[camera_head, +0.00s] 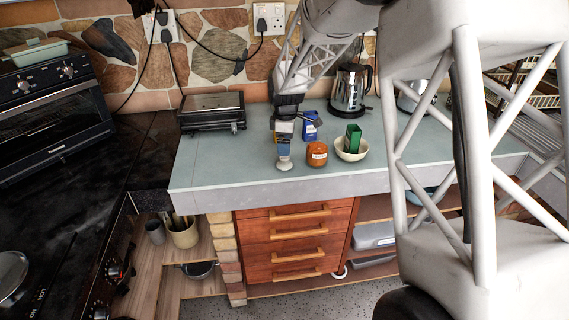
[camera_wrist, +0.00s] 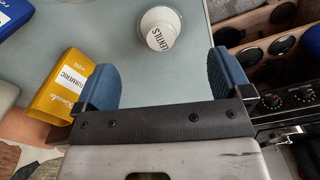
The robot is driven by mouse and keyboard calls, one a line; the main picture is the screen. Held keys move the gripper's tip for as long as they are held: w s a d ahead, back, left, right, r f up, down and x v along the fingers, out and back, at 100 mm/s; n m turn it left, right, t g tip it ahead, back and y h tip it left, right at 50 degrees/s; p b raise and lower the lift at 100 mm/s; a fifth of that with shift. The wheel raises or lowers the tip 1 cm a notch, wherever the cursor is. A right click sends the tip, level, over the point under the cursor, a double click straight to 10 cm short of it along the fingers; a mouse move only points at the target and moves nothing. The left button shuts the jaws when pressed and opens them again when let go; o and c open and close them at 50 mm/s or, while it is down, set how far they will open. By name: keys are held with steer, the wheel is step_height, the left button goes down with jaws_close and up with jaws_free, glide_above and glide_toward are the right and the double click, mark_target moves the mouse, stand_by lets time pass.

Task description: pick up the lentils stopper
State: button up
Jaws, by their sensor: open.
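The lentils stopper (camera_wrist: 160,32) is a small white piece labelled LENTILS. It is on the grey-green counter, ahead of my fingertips in the wrist view. In the head view it is the pale piece (camera_head: 284,163) near the counter's front edge, just below my gripper (camera_head: 283,147). My gripper, also in the wrist view (camera_wrist: 163,64), has blue finger pads spread apart with nothing between them. The stopper appears beyond the pads, not between them.
A yellow turmeric box (camera_wrist: 62,88) is close beside the left finger in the wrist view. A blue box (camera_head: 310,125), an orange jar (camera_head: 317,154) and a pale bowl (camera_head: 342,153) holding a green box (camera_head: 353,139) stand to the right.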

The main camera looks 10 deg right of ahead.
mark_target(286, 158)
steer(key=shift+f, duration=0.15)
steer(key=shift+f, duration=1.15)
steer(key=shift+f, duration=0.15)
steer(key=shift+f, duration=2.5)
steer(key=c, duration=1)
steer(key=shift+c, duration=0.2)
steer(key=shift+r, duration=0.15)
